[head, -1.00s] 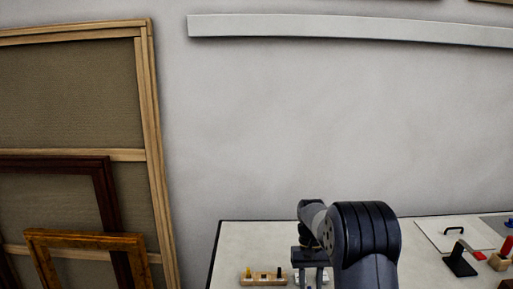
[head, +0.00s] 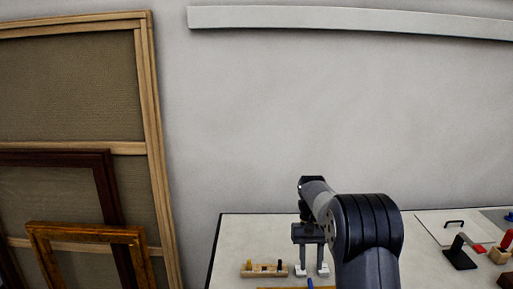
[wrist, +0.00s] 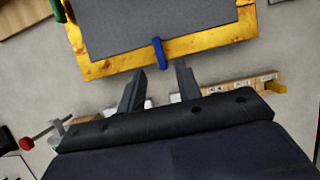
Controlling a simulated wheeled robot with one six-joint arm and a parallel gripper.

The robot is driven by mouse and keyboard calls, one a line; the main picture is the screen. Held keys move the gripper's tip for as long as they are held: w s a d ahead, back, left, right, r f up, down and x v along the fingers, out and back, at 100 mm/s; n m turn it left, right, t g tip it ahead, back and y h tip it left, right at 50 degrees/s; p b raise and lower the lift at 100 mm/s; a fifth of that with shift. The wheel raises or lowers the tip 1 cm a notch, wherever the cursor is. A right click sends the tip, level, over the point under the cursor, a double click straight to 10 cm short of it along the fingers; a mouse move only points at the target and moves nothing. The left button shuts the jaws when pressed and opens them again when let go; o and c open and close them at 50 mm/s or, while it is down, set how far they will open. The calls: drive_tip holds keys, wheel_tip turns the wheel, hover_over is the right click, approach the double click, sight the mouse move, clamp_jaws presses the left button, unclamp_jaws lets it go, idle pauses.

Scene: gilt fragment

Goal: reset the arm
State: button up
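My gripper (head: 311,270) is over the table, left of my arm in the head view. Its two fingers are apart with nothing between them, and the gripper (wrist: 160,75) also shows open in the wrist view. Beyond the fingertips in that view is a blue clip-like piece (wrist: 159,52) on the edge of a gilt frame (wrist: 170,48) around a dark grey panel. The blue piece (head: 310,284) and a strip of the gilt frame show at the bottom of the head view. Whether the fingers touch anything is unclear.
A wooden rack (head: 264,270) with small pieces stands left of my gripper. A white board with a black handle (head: 453,224), a black stand (head: 459,254) and red pieces lie at the right of the table (head: 235,240). Large frames (head: 152,130) lean at the left.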

sight(311, 284)
drive_tip(key=v, duration=0.6)
drive_tip(key=p+x, duration=0.1)
drive_tip(key=x, duration=1)
drive_tip(key=shift+s+f, duration=0.1)
drive_tip(key=shift+s, duration=0.05)
drive_tip(key=shift+d+f+m, duration=0.1)
drive_tip(key=shift+f+m, duration=0.1)
drive_tip(key=shift+m, duration=0.3)
drive_tip(key=m+y+b, duration=0.1)
drive_tip(key=m, duration=0.3)
drive_tip(key=shift+d+y, duration=0.15)
drive_tip(key=shift+y, duration=0.25)
drive_tip(key=m+t+y+b, duration=0.1)
drive_tip(key=m, duration=0.3)
drive_tip(key=shift+s+d+b, duration=0.1)
drive_tip(key=shift+b, duration=0.3)
drive_tip(key=shift+y, duration=0.3)
drive_tip(key=shift+r, duration=0.2)
